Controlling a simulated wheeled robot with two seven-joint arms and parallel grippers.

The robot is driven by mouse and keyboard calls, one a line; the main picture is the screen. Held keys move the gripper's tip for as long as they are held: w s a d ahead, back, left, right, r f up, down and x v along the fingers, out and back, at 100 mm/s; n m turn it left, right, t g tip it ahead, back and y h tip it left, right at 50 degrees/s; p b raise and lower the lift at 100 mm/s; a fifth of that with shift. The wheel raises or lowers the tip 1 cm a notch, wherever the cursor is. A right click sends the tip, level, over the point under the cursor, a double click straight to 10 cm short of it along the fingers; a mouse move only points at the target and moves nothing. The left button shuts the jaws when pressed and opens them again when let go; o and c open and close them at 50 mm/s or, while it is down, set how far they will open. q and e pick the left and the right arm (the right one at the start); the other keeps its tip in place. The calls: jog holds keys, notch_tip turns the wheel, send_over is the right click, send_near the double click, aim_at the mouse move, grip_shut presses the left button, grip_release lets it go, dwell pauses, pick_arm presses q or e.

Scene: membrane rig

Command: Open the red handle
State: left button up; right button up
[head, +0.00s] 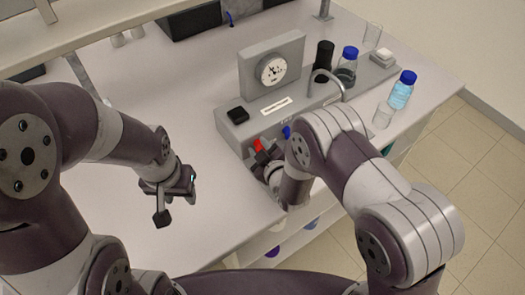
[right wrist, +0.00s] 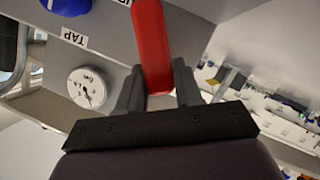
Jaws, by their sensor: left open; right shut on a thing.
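The red handle (right wrist: 152,45) is a long bar on the front of the grey rig in the right wrist view. Its end sits between the two fingers of my right gripper (right wrist: 158,90), which is shut on it. In the head view a small part of the red handle (head: 258,145) shows above my right gripper (head: 262,160); the rest is hidden by the gripper. My left gripper (head: 175,198) is open and empty over the bench, left of the rig and apart from it.
The grey rig (head: 232,128) carries a dial gauge (head: 271,70). A blue knob (right wrist: 66,6) beside a TAP label is close to the red handle. Blue-capped bottles (head: 401,90) and glass beakers (head: 383,115) stand at the right. The bench (head: 190,100) left of the rig is clear.

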aim_at(253, 144)
jog(key=n+b, duration=0.1)
jog(key=f+n+t+b, duration=0.1)
jog(key=b, duration=0.1)
jog(key=a+n+t+h+b, duration=0.1)
jog(key=n, duration=0.1)
jog(key=shift+s+f+b, duration=0.35)
jog(key=shift+b, duration=0.05)
jog(key=shift+s+a+f+n+t+b, duration=0.15)
jog(key=shift+n+t+b, duration=0.15)
jog(key=shift+n+b, duration=0.3)
jog(key=shift+w+d+f+n+t+b, duration=0.15)
jog(key=shift+n+t+b, duration=0.15)
jog(key=shift+n+b, duration=0.3)
jog(key=shift+s+a+f+n+t+b, duration=0.15)
jog(key=shift+n+t+b, duration=0.15)
jog(key=shift+n+b, duration=0.3)
jog(key=shift+n, duration=0.3)
jog(key=o, duration=1)
jog(key=shift+c, duration=0.2)
